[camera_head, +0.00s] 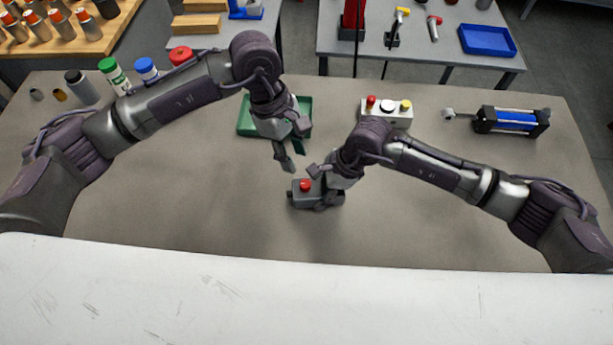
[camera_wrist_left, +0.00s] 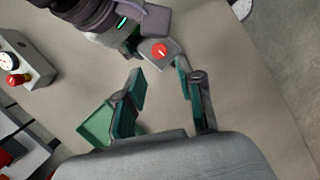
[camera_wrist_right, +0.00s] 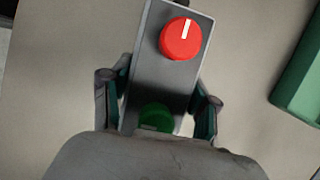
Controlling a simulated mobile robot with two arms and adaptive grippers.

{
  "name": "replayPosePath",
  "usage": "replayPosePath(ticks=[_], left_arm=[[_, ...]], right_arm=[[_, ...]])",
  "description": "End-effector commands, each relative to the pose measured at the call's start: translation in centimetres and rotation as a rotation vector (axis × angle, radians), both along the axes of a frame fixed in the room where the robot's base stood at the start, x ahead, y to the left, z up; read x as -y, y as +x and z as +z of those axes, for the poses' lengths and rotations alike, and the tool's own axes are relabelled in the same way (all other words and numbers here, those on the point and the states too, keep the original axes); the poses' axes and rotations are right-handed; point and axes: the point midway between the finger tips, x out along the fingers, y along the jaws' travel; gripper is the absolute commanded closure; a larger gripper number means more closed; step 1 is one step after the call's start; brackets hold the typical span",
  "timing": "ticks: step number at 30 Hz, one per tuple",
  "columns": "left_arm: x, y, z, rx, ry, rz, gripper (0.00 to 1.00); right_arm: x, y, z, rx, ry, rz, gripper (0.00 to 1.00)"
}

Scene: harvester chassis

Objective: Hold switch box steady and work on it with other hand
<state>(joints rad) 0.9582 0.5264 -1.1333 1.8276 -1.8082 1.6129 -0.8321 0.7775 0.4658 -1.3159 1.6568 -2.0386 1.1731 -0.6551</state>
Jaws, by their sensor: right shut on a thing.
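The switch box (camera_head: 298,198) is a small grey box with a red knob (camera_head: 305,185), lying on the table in the middle of the head view. In the right wrist view the box (camera_wrist_right: 155,60) shows its red knob with a white mark and a green part between the fingers. My right gripper (camera_head: 325,190) is shut on the box from its right side. My left gripper (camera_head: 290,165) is open and empty, above and behind the box. The left wrist view shows the box (camera_wrist_left: 176,58) beyond the open left fingers.
A green tray (camera_head: 245,128) lies behind my left gripper. A white control box with buttons (camera_head: 385,112) and a blue cylinder (camera_head: 512,122) stand at the back right. Bottles (camera_head: 113,72) stand at the back left. The table front is clear.

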Motion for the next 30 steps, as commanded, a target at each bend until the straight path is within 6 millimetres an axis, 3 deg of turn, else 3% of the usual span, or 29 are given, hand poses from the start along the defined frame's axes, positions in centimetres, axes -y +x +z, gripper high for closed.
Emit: replayPosePath(ticks=[3, 9, 17, 23, 30], left_arm=[[0.5, 1.2, 0.6, -0.012, -0.006, -0.252, 0.63], [0.7, 2.7, 1.7, -0.035, -0.051, -0.594, 0.63], [0.8, 3.4, 2.4, -0.045, -0.093, -0.78, 0.63], [1.1, 2.5, 0.2, -0.049, -0.097, -0.791, 0.63], [1.7, 0.7, -4.3, -0.049, -0.097, -0.79, 0.63]], right_arm=[[0.0, 0.0, 0.1, 0.001, 0.001, 0.0, 1.0], [0.0, 0.0, 0.0, 0.001, 0.001, 0.0, 1.0], [0.0, 0.0, 0.0, 0.001, 0.001, 0.0, 1.0], [0.0, 0.0, 0.0, 0.001, 0.001, 0.0, 1.0], [0.0, 0.0, 0.0, 0.0, 0.001, 0.0, 1.0]])
